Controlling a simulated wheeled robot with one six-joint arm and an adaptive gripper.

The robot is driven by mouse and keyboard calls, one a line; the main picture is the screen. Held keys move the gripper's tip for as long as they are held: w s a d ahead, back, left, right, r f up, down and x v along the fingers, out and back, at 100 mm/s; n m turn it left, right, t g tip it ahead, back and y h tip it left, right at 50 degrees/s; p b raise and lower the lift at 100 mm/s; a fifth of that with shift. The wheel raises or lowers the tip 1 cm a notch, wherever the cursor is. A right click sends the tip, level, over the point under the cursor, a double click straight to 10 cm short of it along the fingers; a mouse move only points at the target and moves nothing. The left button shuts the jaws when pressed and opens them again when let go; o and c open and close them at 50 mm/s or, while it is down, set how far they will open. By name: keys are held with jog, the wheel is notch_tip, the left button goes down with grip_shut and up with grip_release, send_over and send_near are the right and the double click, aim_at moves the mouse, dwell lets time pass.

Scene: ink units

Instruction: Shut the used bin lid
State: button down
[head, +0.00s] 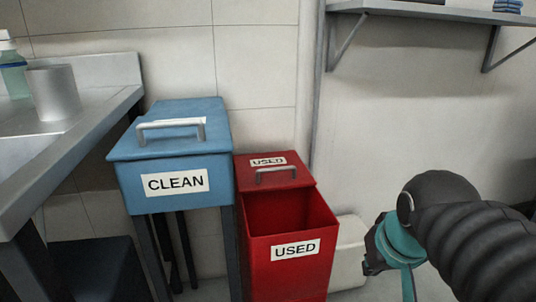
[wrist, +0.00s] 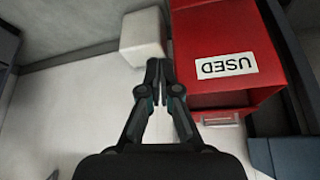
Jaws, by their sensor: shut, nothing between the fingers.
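The used bin (head: 291,272) is red, with a white USED label on its front, and stands on the floor in the middle of the head view. Its lid (head: 295,178), with a grey handle (head: 277,170) and its own USED label, is at the back of the top. The front of the top is open and shows the red inside. In the wrist view the bin (wrist: 215,30) is at the upper right, upside down, with the lid handle (wrist: 221,118) below. My gripper (wrist: 158,68) is shut and empty, beside the bin and apart from the handle.
A blue CLEAN bin (head: 135,192) stands left of the red bin. A white box (head: 347,262) is on the floor right of it and also shows in the wrist view (wrist: 143,38). A metal counter (head: 40,150) is at the left; a wall shelf (head: 430,12) is above.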

jog(key=w+a+r+n+p, duration=0.1)
jog(key=w+a+r, duration=0.3)
jog(key=w+r, duration=0.3)
jog(key=w+a+r+p, duration=0.25)
jog(key=w+r, duration=0.25)
jog(key=w, duration=0.4)
jog(key=r+n+g+y+p, duration=0.1)
jog(key=r+n+g+p, duration=0.1)
send_over(279, 177)
jog(key=x, duration=0.3)
jog(key=b+x, duration=0.1)
jog(key=x, duration=0.3)
jog(key=b+x, duration=0.1)
jog(key=x, duration=0.2)
jog(key=shift+w+a, duration=0.1)
jog(key=shift+w, duration=0.3)
jog(key=shift+s+d+b, duration=0.15)
jog(key=shift+s+b, duration=0.05)
jog(key=shift+s, duration=0.35)
jog(key=shift+s+d+b, duration=0.15)
jog(key=shift+s+b, duration=0.05)
jog(key=shift+s, duration=0.35)
jog(key=shift+s+d+f, duration=0.1)
jog(key=shift+s+f, duration=0.1)
jog(key=shift+s, duration=0.15)
jog(key=shift+s+d, duration=0.15)
jog(key=shift+s, duration=0.25)
